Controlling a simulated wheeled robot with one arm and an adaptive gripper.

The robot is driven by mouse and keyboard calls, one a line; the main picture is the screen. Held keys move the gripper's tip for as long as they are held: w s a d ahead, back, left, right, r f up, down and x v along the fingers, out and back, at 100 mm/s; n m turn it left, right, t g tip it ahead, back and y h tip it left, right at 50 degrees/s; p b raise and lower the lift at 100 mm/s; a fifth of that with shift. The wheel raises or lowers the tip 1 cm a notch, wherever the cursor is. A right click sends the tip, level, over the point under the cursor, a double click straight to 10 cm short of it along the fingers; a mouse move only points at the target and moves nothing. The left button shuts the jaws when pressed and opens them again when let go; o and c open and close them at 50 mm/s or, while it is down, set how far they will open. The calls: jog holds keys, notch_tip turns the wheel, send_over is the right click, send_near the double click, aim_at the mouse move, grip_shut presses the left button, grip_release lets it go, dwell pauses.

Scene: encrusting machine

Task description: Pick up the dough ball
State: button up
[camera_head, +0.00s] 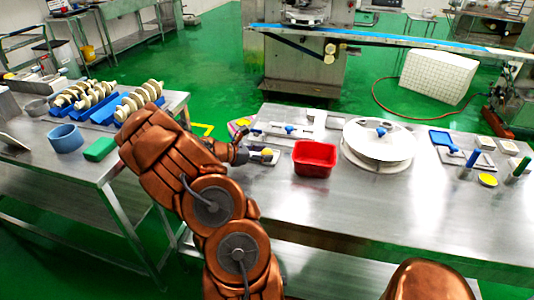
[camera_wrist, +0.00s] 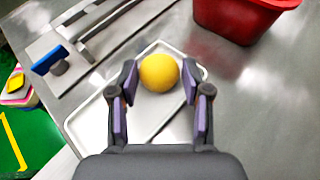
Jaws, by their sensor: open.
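The yellow dough ball (camera_wrist: 159,72) rests on a white rectangular tray (camera_wrist: 92,122) in the wrist view. My gripper (camera_wrist: 159,84) is open, with one finger on each side of the ball. Small gaps show between the fingertips and the ball, so they look apart from it. In the head view the dough ball (camera_head: 267,152) is a small yellow spot beside my gripper (camera_head: 250,153), over the left end of the right table. Part of the tray is hidden under my gripper.
A red bin (camera_head: 315,158) stands just right of the tray. A blue-handled tool (camera_wrist: 50,60) lies to the left in the wrist view. A large white round lid (camera_head: 378,143) is farther right. The steel table (camera_head: 340,205) is bare toward its front edge.

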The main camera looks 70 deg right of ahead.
aim_at(264, 151)
jog(key=shift+s+d+f, duration=0.1)
jog(key=shift+s+d, duration=0.05)
jog(key=shift+d, duration=0.05)
jog(key=c, duration=0.8)
jog(key=shift+r+b, duration=0.35)
jog(key=shift+r, duration=1.25)
jog(key=shift+d+r, duration=0.15)
jog(key=shift+d, duration=0.15)
jog(key=d, duration=0.5)
jog(key=w+d+r+b, duration=0.1)
jog(key=d, duration=0.4)
jog(key=w+d, duration=0.1)
jog(key=d, duration=0.4)
jog(key=shift+d+r, duration=0.15)
jog(key=shift+r, duration=0.05)
